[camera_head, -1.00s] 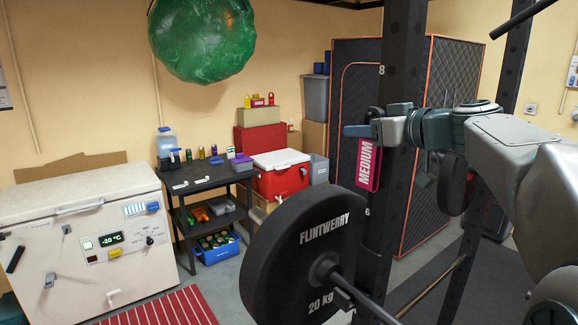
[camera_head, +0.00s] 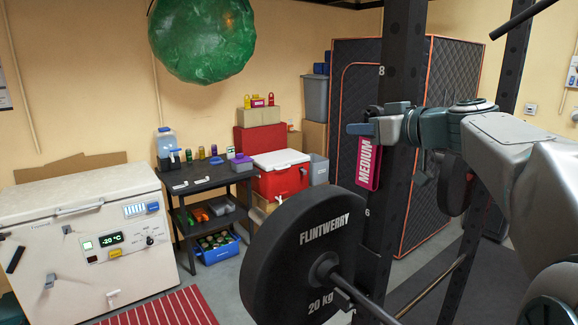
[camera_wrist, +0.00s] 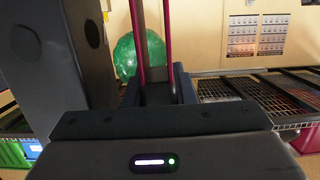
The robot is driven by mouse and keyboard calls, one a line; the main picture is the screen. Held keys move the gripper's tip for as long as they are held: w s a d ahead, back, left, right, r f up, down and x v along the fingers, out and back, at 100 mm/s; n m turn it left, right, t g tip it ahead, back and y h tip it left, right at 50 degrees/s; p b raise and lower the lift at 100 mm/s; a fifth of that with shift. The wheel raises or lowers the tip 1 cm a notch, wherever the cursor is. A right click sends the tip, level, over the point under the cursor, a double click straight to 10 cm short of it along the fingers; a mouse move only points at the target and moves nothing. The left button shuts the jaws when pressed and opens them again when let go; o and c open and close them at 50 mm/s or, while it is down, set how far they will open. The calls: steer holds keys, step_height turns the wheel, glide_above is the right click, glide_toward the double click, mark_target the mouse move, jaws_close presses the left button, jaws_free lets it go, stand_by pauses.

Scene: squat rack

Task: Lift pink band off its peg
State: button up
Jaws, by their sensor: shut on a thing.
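The pink band (camera_head: 369,165), printed MEDIUM, hangs against the dark rack upright (camera_head: 396,60), just below my gripper (camera_head: 358,129). In the wrist view two pink strands of the band (camera_wrist: 137,40) run up and away from between the fingers of my gripper (camera_wrist: 158,92). My gripper is shut on the band, its blue-grey fingertips pointing left in the head view. The peg cannot be made out clearly; a small dark piece shows just above the fingers, and the gripper and upright hide the rest.
A black 20 kg plate (camera_head: 300,245) on a bar stands left of the upright, below my gripper. A green ball (camera_head: 203,38) is at the upper left. A quilted dark cabinet (camera_head: 425,130) stands behind the upright. The space left of my gripper is open.

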steer(key=shift+r, duration=0.35)
steer(key=shift+s+a+r+b, duration=0.25)
steer(key=shift+s+a+b, duration=0.35)
steer(key=shift+a, duration=0.35)
steer(key=shift+s+a+r+b, duration=0.25)
steer(key=shift+s+a+b, duration=0.25)
steer(key=shift+s+a, duration=0.3)
steer(key=shift+a, duration=0.2)
steer(key=s+a+b, duration=0.2)
steer(key=s+a, duration=0.2)
steer(key=a, duration=0.1)
steer(key=shift+a+b, duration=0.3)
steer(key=shift+b, duration=0.1)
steer(key=shift+f, duration=0.1)
